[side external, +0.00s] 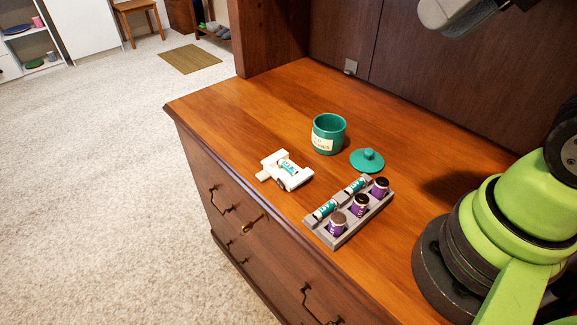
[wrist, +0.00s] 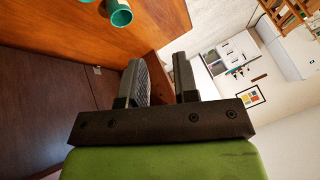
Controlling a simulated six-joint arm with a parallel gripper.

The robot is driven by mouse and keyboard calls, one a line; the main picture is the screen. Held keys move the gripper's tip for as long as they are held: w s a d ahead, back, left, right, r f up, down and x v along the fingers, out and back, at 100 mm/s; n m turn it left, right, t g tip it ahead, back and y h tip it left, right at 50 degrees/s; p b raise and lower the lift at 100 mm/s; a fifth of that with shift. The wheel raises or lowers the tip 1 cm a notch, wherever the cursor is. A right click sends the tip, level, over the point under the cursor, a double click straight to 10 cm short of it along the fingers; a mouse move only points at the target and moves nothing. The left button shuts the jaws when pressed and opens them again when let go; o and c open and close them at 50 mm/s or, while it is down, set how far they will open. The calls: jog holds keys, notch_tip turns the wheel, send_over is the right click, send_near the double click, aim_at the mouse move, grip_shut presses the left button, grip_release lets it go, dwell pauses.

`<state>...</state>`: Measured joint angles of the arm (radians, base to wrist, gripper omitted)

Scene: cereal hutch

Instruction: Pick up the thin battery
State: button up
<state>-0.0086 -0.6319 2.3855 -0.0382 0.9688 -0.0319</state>
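A grey tray (side external: 323,232) on the wooden top holds two thin teal-and-white batteries, a nearer one (side external: 325,209) and a farther one (side external: 356,185). Both lie along the tray's left side. A white holder (side external: 297,181) to the left has a similar teal-and-white battery (side external: 287,166) lying in it. My gripper (wrist: 160,68) shows in the wrist view with its two fingers apart and nothing between them. It is away from the batteries, and no battery shows in the wrist view.
Several purple dark-topped cylinders stand in the tray, one in the middle (side external: 360,206). Behind are a green labelled pot (side external: 328,135), also in the wrist view (wrist: 118,13), and its separate green lid (side external: 367,161). The hutch wall (side external: 430,85) closes the back. The far-left top is clear.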

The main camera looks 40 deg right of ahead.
jog(key=w+n+g, duration=0.2)
jog(key=w+g, duration=0.2)
jog(key=w, duration=0.6)
jog(key=g+h, duration=0.1)
jog(key=g, duration=0.2)
send_over(291, 166)
jog(key=s+d, duration=0.1)
jog(key=d, duration=0.1)
notch_tip(291, 166, down, 4)
jog(key=w+a+f+n+g, duration=0.15)
jog(key=w+f, duration=0.25)
jog(key=f, duration=0.4)
jog(key=shift+s+a+f+g+h, duration=0.15)
jog(key=shift+s+f+g, duration=0.25)
jog(key=shift+f, duration=2.8)
jog(key=shift+s+a+f+g+h, duration=0.1)
jog(key=shift+s+f+g+h, duration=0.25)
jog(key=shift+f, duration=2.9)
jog(key=shift+s+a+f+g+h, duration=0.1)
jog(key=shift+s+f+g, duration=0.4)
jog(key=shift+f, duration=2.7)
grip_shut()
